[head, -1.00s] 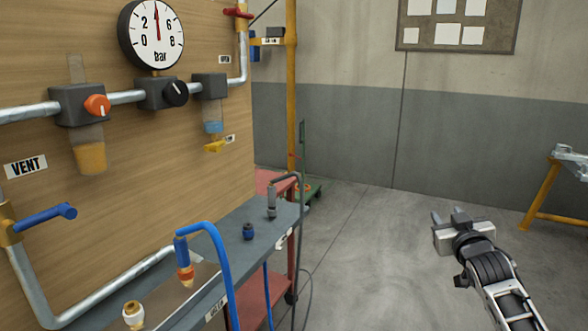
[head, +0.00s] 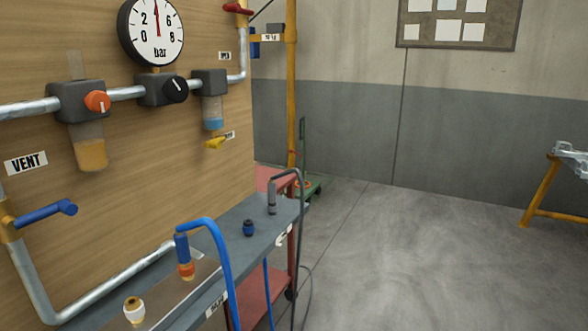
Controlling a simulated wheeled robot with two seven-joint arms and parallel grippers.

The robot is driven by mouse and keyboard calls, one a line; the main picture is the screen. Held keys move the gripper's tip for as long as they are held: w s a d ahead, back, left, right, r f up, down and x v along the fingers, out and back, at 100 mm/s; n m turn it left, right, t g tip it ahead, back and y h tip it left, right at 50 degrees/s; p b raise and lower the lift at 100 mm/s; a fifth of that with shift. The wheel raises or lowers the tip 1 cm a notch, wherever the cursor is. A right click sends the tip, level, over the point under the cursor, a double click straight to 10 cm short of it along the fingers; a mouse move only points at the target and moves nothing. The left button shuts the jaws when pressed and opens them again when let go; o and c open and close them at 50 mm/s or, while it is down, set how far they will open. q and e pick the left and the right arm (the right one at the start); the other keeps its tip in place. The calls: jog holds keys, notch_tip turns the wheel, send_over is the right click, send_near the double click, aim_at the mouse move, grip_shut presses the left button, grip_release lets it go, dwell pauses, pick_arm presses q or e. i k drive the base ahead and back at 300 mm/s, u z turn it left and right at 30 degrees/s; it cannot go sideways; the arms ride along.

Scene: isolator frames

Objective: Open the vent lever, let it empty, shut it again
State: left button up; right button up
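The vent lever (head: 46,214) is a blue handle on a brass valve (head: 8,225) at the left edge of the head view. It points out to the right, roughly level, from the pipe below the VENT label (head: 26,163). The round bar gauge (head: 152,33) sits on the wooden panel above, its needle pointing almost straight up, between 2 and 6. Neither of my grippers is in view.
A grey bench (head: 258,215) below the panel carries a blue hose (head: 217,250), fittings and a small dark blue part (head: 249,228).

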aim_at(11, 223)
jog(key=u, duration=1.3)
